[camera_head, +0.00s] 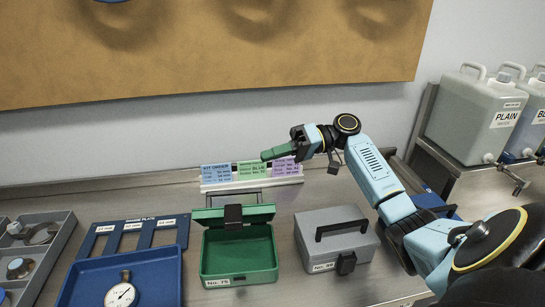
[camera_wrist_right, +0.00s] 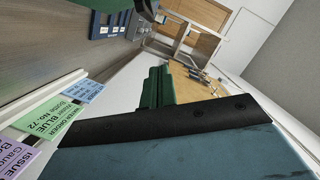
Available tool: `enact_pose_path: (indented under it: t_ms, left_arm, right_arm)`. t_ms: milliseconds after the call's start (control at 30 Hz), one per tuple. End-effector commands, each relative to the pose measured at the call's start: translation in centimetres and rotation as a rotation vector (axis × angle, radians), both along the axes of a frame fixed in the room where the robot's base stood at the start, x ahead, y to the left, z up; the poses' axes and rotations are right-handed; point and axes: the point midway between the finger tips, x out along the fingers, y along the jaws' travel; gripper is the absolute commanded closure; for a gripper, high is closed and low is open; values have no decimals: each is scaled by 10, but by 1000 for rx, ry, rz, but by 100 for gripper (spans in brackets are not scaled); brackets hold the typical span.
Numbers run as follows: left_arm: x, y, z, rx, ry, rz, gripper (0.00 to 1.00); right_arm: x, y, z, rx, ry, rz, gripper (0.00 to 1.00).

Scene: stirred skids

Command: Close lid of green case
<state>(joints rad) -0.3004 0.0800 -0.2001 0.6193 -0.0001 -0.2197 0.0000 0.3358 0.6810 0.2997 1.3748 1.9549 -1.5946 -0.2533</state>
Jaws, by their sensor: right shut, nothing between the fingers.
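The green case (camera_head: 238,279) stands on the worktop with its lid (camera_head: 259,214) open and raised at the back. A dark latch (camera_head: 233,214) shows at the middle of the lid, and the front bears a "No. 75" label. My right gripper (camera_head: 267,156) is shut and empty, above and behind the case, with its green fingers pointing left in front of the cards. The shut fingers (camera_wrist_right: 158,88) also show in the right wrist view. A green edge at the top of that view may be the case, but I cannot tell. My left gripper is not in view.
A closed grey case (camera_head: 333,240) stands just right of the green one. A blue tray (camera_head: 88,288) with a dial gauge (camera_head: 121,295) and a grey sorter are at left. A card rack (camera_head: 246,184) stands behind. White canisters (camera_head: 475,115) are at far right.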

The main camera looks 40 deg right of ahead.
Motion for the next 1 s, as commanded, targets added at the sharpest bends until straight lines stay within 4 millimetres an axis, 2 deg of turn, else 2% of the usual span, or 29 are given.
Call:
enact_pose_path:
  t_ms: [33, 300, 600, 1000]
  left_arm:
    - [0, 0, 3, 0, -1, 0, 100]
    - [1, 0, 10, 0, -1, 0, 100]
    - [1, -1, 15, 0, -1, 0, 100]
    - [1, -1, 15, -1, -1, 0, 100]
  right_arm:
    - [4, 12, -1, 2, 1, 3, 100]
    - [27, 65, -8, 1, -1, 3, 100]
    - [2, 79, -30, 0, 1, 0, 100]
    - [-1, 80, -33, 0, 1, 0, 100]
